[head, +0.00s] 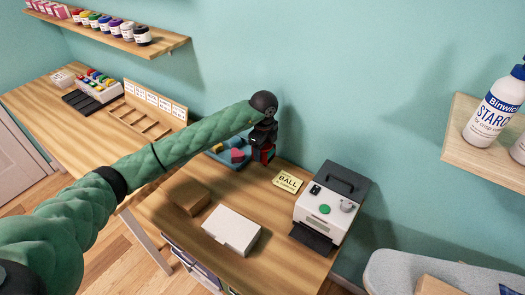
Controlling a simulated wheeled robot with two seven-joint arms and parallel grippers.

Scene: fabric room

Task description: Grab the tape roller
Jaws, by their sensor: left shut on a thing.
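My left arm comes in from the left and reaches over the back of the near wooden table. Its black left gripper (264,152) points down beside a blue tray, close to the wall. It is shut on a small red and dark thing (267,153), which looks like the tape roller; the fingers and wrist hide much of it. I cannot tell whether it touches the table. My right gripper is not in view.
The blue tray (217,155) holds coloured pieces. A yellow card (287,181), a white box (232,230), a brown block (189,199) and a grey-white machine (325,207) stand on the table. A starch bottle (494,108) stands on the right shelf (465,151).

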